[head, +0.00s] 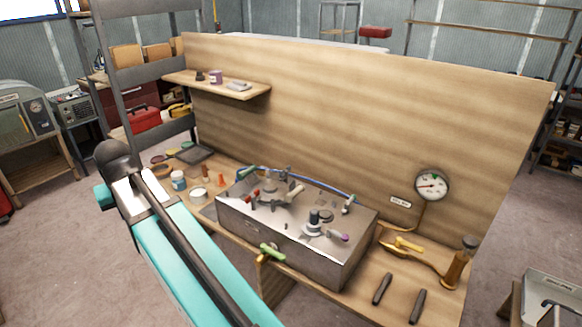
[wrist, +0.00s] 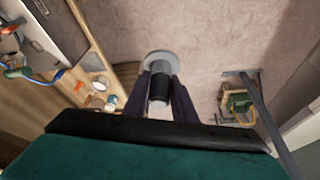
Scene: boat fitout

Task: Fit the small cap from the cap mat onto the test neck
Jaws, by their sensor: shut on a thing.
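In the wrist view my gripper (wrist: 160,86) is shut on a cap (wrist: 159,62), a dark cylinder with a wider grey disc at its far end. I cannot tell its size against other caps. Bare floor shows behind it, so it is held in the air. In the head view my arm reaches to the left, and the gripper and cap are hidden. A steel tank box (head: 290,262) stands on the bench with several fittings on top. A dark upright fitting on a pale flange (head: 313,231) may be the test neck; I cannot tell. No cap mat is clearly identifiable.
A wooden back panel (head: 350,130) rises behind the bench, with a shelf (head: 225,88) at its left. A gauge (head: 432,185) and brass tool (head: 410,256) are right. Open floor lies left.

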